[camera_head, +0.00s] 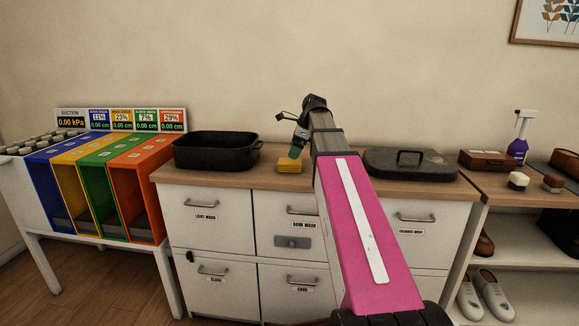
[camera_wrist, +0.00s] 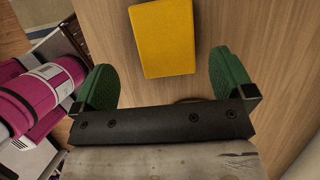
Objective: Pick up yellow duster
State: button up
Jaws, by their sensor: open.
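The yellow duster (camera_head: 289,166) is a small flat yellow block lying on the wooden counter top, right of the black roasting pan. In the wrist view the duster (camera_wrist: 163,38) lies flat on the wood, at the top centre. My gripper (camera_wrist: 163,75) is open, with its two green pads apart and nothing between them. The duster lies just beyond the pads and within the width of the gap. In the head view my gripper (camera_head: 296,150) hangs above the duster, and its tip comes close to the duster's right side. The height gap between them is hard to tell.
The black roasting pan (camera_head: 216,150) stands left of the duster. Its dark lid (camera_head: 409,164) lies right of my arm. Coloured bins (camera_head: 140,190) stand far left. A shoe shelf with a purple spray bottle (camera_head: 519,147) is at right. Counter (camera_head: 258,180) around the duster is clear.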

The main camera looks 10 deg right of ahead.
aim_at(288, 161)
jog(key=shift+w+x, duration=0.15)
jog(key=shift+x, duration=1.5)
jog(key=shift+w+x, duration=0.1)
jog(key=shift+x, duration=1.55)
jog(key=shift+r, duration=0.1)
jog(key=c, duration=0.9)
